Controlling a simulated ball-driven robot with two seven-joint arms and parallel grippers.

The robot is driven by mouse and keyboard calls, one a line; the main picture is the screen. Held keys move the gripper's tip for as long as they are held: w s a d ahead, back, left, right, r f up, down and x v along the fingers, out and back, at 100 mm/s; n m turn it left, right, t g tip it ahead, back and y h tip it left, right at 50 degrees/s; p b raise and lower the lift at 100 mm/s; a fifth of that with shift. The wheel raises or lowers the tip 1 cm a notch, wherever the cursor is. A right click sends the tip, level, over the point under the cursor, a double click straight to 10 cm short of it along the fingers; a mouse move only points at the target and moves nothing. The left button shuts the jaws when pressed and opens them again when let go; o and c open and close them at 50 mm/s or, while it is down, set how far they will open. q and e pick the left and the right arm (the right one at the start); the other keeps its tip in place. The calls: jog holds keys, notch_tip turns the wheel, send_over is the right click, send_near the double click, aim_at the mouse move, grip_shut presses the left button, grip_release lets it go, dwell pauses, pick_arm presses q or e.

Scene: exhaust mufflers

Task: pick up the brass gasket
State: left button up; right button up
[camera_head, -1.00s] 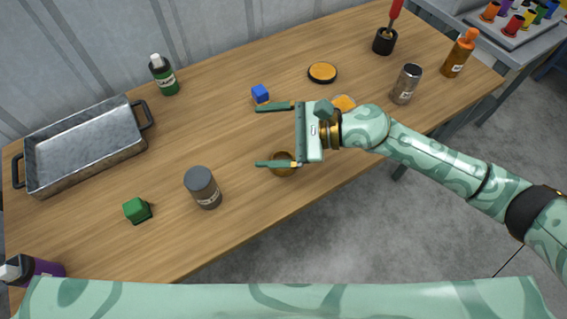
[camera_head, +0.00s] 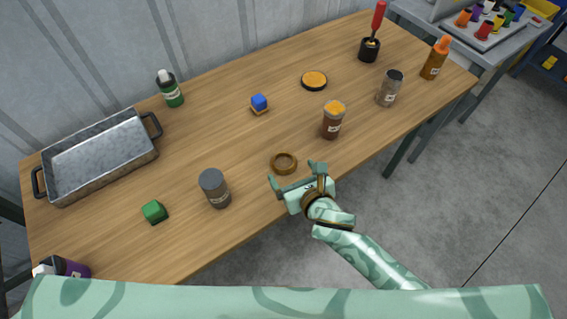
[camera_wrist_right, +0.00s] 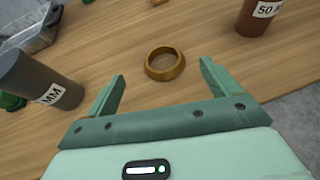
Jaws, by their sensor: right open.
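The brass gasket (camera_head: 284,163) is a brown-gold ring lying flat on the wooden table near its front edge. It also shows in the right wrist view (camera_wrist_right: 165,64), ahead of the fingers and roughly between their lines. My right gripper (camera_head: 295,179) is open and empty, just in front of the ring and apart from it. Its two fingers also show in the right wrist view (camera_wrist_right: 163,86). My left gripper is not in view.
A grey jar (camera_head: 215,189) stands left of the gasket, and an orange-lidded brown jar (camera_head: 332,120) right of it. A green cube (camera_head: 154,211), a blue block (camera_head: 260,103) and a metal tray (camera_head: 102,160) are farther off. The table behind the gasket is clear.

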aim_at(280, 156)
jog(key=shift+x, duration=0.9)
jog(key=b+x, duration=0.1)
jog(key=x, duration=0.1)
jog(key=f+b+x, duration=0.1)
jog(key=x, duration=0.1)
jog(key=shift+w+d+f+b, duration=0.1)
jog(key=shift+w+f+b, duration=0.1)
jog(key=shift+b, duration=0.1)
jog(key=shift+w, duration=0.25)
jog(key=shift+s, duration=0.1)
jog(key=shift+c, duration=1.3)
jog(key=c, duration=0.8)
